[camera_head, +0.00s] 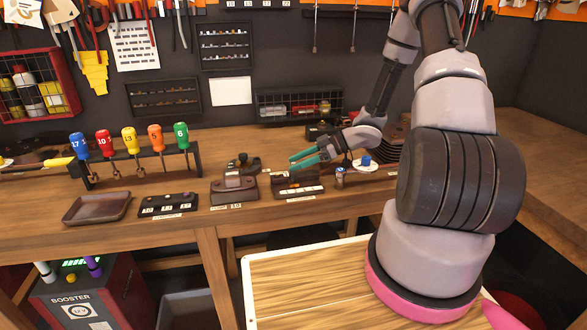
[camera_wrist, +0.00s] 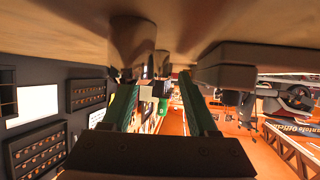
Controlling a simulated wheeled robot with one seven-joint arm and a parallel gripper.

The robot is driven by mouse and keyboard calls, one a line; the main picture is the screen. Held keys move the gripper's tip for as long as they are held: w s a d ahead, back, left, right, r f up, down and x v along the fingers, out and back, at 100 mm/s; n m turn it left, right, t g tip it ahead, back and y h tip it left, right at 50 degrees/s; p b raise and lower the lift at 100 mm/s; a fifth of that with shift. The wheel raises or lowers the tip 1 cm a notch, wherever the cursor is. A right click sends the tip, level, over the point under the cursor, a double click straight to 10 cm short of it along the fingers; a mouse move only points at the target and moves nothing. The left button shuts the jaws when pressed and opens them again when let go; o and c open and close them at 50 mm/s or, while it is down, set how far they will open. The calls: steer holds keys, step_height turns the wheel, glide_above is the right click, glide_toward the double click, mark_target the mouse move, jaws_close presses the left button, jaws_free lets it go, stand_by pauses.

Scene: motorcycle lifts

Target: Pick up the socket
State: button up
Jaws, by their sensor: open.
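My gripper (camera_head: 292,161) is over the back of the bench, its two teal fingers pointing left and apart, with nothing seen between them. It also shows in the wrist view (camera_wrist: 160,88), with a green finger on each side. Just below it in the head view is a dark block (camera_head: 299,187) with a white label strip. A small grey upright cylinder (camera_head: 340,177) stands right of that block; it may be a socket, but it is too small to tell. A black labelled strip (camera_head: 168,206) lies farther left.
A dark block (camera_head: 234,190) stands left of the gripper. A rack (camera_head: 145,156) of coloured screwdrivers and a brown tray (camera_head: 97,208) are at the left. A blue-knobbed item (camera_head: 366,160) is close right of the gripper. The bench surface (camera_head: 232,149) behind the blocks is mostly clear.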

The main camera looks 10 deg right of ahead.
steer(key=shift+x, duration=0.8)
jaws_close()
steer(key=shift+r, duration=0.1)
